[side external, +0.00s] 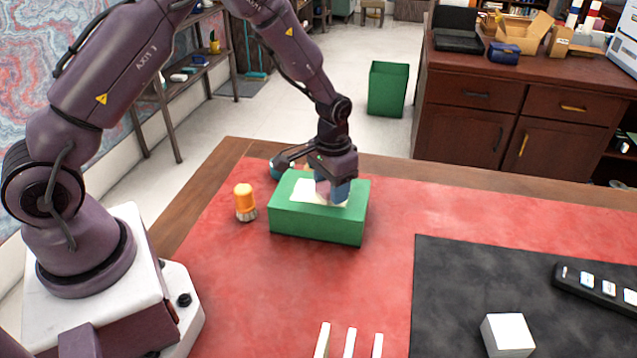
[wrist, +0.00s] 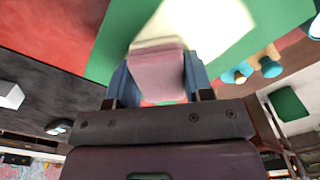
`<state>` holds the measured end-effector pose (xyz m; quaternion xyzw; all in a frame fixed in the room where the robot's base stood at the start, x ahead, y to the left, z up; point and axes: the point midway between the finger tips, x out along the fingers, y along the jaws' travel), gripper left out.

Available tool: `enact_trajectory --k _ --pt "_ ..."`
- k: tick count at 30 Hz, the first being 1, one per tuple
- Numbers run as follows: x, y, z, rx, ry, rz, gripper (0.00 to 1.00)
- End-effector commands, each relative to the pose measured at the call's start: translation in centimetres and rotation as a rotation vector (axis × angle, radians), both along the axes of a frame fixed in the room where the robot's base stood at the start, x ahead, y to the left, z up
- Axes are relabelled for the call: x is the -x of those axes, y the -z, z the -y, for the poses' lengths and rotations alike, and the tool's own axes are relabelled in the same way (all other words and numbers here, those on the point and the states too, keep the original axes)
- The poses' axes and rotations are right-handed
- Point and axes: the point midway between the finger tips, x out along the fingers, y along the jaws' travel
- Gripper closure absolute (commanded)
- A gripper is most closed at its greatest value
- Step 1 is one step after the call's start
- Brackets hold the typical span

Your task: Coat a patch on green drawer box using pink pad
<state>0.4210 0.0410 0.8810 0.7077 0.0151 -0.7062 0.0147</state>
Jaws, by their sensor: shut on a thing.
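The green drawer box (side external: 318,226) sits on the red leather near the far left part of the desk. A white patch (side external: 306,190) lies on its top; it also shows in the wrist view (wrist: 217,25). My gripper (side external: 333,188) is over the right part of the box top. In the wrist view its blue fingers (wrist: 155,80) are shut on the pink pad (wrist: 157,75). The pad's end is at the edge of the white patch, beside a pale cream strip. I cannot tell whether the pad touches the box top.
A white cube (side external: 507,335) and a dark remote (side external: 600,288) lie on the black mat (side external: 450,290).

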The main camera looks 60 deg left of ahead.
Motion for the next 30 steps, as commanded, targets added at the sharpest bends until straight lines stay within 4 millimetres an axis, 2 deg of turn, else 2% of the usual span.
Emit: enact_trajectory --k 11,13,15,30 --pt "-2.4 0.0 2.5 0.000 0.002 -0.001 0.72" --pt "-2.5 -0.4 2.5 0.000 0.000 0.001 0.72" --pt "-2.5 -2.1 2.5 0.000 0.000 0.005 0.72" --pt "-2.5 -6.4 2.5 0.000 0.000 0.003 0.72"
